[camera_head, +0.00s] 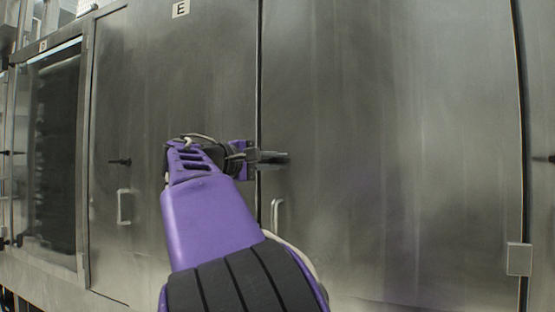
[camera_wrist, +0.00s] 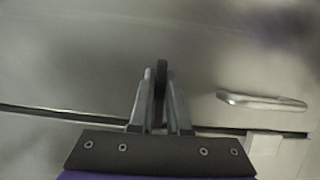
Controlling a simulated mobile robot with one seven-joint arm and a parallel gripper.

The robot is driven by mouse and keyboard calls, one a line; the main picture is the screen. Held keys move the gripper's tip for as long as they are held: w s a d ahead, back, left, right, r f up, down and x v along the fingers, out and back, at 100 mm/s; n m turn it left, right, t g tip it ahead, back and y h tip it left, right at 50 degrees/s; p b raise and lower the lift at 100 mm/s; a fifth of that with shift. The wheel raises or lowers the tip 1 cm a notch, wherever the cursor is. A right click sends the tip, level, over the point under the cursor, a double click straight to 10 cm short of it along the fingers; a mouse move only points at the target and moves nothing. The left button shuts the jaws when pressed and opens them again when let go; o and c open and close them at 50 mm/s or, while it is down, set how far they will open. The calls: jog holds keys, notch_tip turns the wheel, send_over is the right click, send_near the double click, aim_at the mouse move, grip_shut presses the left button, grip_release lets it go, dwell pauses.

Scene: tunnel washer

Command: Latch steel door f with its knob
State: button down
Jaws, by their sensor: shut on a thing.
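The large steel door to the right of the seam (camera_head: 390,130) looks flush with the panel beside it; I take it for door f, though its letter is not in view. Its bar handle (camera_head: 277,215) is below my gripper and also shows at the right of the wrist view (camera_wrist: 262,101). My gripper (camera_head: 272,157) is at the door's left edge, level with the knob. In the wrist view its fingers (camera_wrist: 158,95) are shut on the dark knob (camera_wrist: 161,72), whose tip shows between them. The fingers mostly hide the knob in the head view.
Steel door E (camera_head: 180,70), with its label (camera_head: 181,9), stands on the left. It has its own dark knob (camera_head: 120,161) and bar handle (camera_head: 123,207). A dark glazed door (camera_head: 50,150) is at the far left. A hinge block (camera_head: 519,259) is at the right edge.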

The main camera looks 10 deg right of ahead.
jog(key=shift+a, duration=0.1)
dwell(0.5)
jog(key=c, duration=0.9)
grip_release()
jog(key=shift+w, duration=0.2)
jog(key=v, duration=1.7)
jog(key=shift+s+a+r, duration=0.1)
jog(key=shift+s+r, duration=0.1)
jog(key=shift+s, duration=0.05)
jog(key=shift+y, duration=0.3)
